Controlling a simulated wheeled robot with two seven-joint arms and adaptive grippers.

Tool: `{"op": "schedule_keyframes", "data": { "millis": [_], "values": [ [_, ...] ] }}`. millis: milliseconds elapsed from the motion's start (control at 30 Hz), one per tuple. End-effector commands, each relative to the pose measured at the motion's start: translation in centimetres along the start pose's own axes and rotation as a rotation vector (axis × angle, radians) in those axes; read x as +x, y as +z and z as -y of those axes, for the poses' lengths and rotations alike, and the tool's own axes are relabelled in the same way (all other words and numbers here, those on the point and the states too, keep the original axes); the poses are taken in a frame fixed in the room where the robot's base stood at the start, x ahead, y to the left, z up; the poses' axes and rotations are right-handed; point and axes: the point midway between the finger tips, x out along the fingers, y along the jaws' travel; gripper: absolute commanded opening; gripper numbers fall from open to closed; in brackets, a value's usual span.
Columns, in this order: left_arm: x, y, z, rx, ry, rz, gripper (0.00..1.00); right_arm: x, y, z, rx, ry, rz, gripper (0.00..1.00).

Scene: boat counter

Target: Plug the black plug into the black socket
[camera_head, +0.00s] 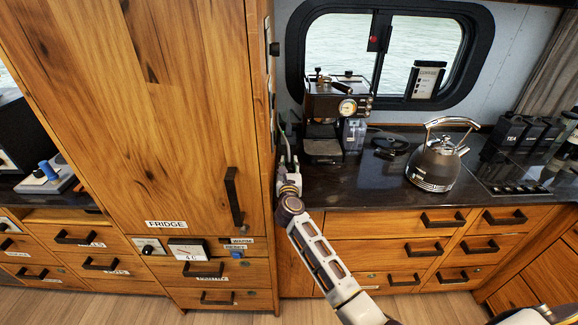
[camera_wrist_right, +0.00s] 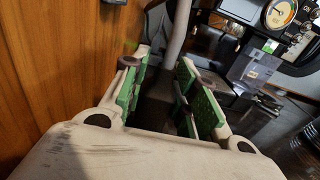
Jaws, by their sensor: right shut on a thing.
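My right gripper (camera_head: 289,180) is beside the side panel of the fridge cabinet, at the left end of the dark counter. In the wrist view my right gripper (camera_wrist_right: 164,85) has its green-padded fingers shut on a dark piece, seemingly the black plug (camera_wrist_right: 158,101), mostly hidden between them. A grey cable (camera_wrist_right: 179,35) rises behind the fingers; a pale cable (camera_head: 284,143) shows above the gripper in the head view. A small black fitting (camera_head: 275,48), possibly the black socket, is high on the side panel; I cannot make out its face. My left gripper is not in view.
A coffee machine (camera_head: 335,112) stands right of the gripper, with a clear container (camera_head: 354,134) beside it. A dark coil (camera_head: 387,143) and a steel kettle (camera_head: 434,168) are farther right. The tall wooden cabinet (camera_head: 140,100) blocks the left.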

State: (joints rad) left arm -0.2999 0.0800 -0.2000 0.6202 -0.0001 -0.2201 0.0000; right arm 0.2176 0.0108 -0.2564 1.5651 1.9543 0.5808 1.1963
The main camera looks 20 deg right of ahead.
Motion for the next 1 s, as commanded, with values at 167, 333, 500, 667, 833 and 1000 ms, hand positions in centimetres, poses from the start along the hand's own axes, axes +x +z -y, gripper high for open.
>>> {"op": "schedule_keyframes", "data": {
  "millis": [167, 333, 500, 667, 833, 1000],
  "values": [
    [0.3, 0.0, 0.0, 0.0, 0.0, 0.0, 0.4, 0.0, -0.3, 0.0, 0.0, 0.0, 0.0, 0.05],
    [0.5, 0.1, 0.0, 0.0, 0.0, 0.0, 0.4, 0.0, -0.6, 0.0, 0.0, 0.0, 0.0, 0.05],
    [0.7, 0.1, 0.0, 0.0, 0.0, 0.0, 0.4, 0.0, -0.8, 0.0, 0.0, 0.0, 0.0, 0.05],
    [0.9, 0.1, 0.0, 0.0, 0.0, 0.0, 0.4, 0.0, -1.1, 0.0, 0.0, 0.001, 0.0, 0.05],
    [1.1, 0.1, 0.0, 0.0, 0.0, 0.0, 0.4, 0.0, -1.3, 0.0, 0.0, 0.001, 0.0, 0.05],
    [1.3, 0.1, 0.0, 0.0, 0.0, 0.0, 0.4, 0.0, -1.6, 0.0, 0.001, 0.001, 0.0, 0.05]
  ]
}}
